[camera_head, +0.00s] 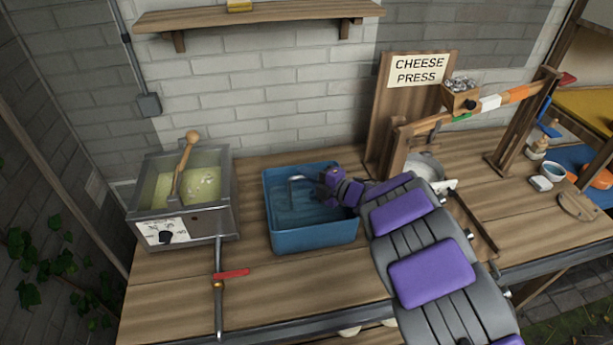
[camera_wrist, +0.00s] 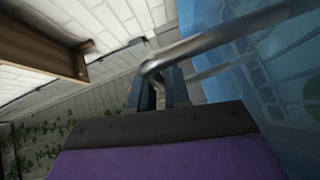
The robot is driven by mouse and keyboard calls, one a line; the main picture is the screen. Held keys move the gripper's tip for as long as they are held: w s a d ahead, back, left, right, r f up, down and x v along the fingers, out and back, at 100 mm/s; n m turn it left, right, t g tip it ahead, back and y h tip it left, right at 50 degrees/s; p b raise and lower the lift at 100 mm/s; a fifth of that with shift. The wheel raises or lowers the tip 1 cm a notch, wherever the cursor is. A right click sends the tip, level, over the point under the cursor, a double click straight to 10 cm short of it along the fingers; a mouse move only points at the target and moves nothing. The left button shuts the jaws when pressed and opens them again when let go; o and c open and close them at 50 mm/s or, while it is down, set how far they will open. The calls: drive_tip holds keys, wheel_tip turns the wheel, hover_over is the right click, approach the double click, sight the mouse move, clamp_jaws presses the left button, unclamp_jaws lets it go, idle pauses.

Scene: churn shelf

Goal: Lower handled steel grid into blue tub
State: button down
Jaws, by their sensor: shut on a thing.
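The blue tub (camera_head: 312,238) stands on the wooden bench, left of the cheese press. My gripper (camera_head: 322,188) reaches in from the right, over the tub's opening. It is shut on the bent steel handle (camera_head: 291,192) of the grid. In the wrist view my gripper (camera_wrist: 163,88) has its fingers closed at the bend of the handle (camera_wrist: 215,38). The handle's bent end drops into the tub in the head view. The grid's flat part is not clearly seen; blue tub surface (camera_wrist: 265,85) fills the right of the wrist view.
The cheese press (camera_head: 408,110) stands behind and to the right. A wooden shelf (camera_head: 270,15) hangs above.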

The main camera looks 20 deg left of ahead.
drive_tip(key=c, duration=1)
unclamp_jaws()
